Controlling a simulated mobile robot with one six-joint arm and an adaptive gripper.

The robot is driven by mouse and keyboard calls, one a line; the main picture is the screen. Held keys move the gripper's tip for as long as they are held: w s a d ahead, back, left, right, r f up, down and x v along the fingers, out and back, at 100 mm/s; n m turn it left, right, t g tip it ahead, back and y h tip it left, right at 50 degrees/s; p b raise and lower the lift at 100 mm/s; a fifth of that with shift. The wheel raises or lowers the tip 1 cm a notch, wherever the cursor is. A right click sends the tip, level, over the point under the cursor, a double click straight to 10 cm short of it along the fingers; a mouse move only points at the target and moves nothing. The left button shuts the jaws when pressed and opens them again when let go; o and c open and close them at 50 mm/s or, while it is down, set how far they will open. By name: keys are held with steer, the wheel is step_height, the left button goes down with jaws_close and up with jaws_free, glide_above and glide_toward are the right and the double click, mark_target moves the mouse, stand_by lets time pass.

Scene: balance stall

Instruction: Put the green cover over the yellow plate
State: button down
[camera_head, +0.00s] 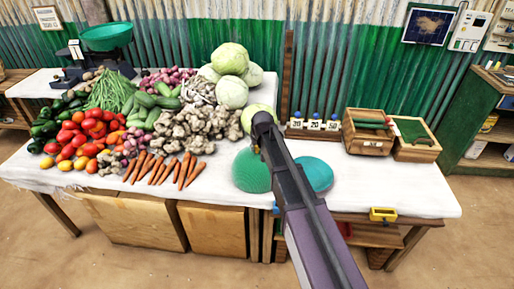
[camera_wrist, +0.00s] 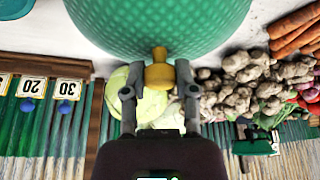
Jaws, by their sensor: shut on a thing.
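The green cover (camera_head: 251,172) is a textured dome beside my arm, near the front middle of the white-clothed table. In the wrist view the green cover (camera_wrist: 160,28) fills the top, with a yellow knob (camera_wrist: 158,74). My gripper (camera_wrist: 158,80) is shut on that knob, one finger on each side. In the head view my arm hides the gripper and part of the cover. Whether the cover is raised off the cloth is not clear. I see no yellow plate in either view.
A teal dome (camera_head: 316,174) stands just right of my arm. Cabbages (camera_head: 231,75), ginger (camera_head: 200,123) and carrots (camera_head: 164,168) lie left and behind. Number cards (camera_head: 314,124) and wooden boxes (camera_head: 368,131) stand right. The cloth (camera_head: 420,185) at front right is clear.

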stand_by(0.3)
steer(key=shift+c, duration=1.5)
jaws_free()
steer(key=o, duration=0.3)
steer(key=shift+r, duration=0.15)
steer(key=shift+r+p, duration=3.4)
steer(key=shift+p, duration=0.15)
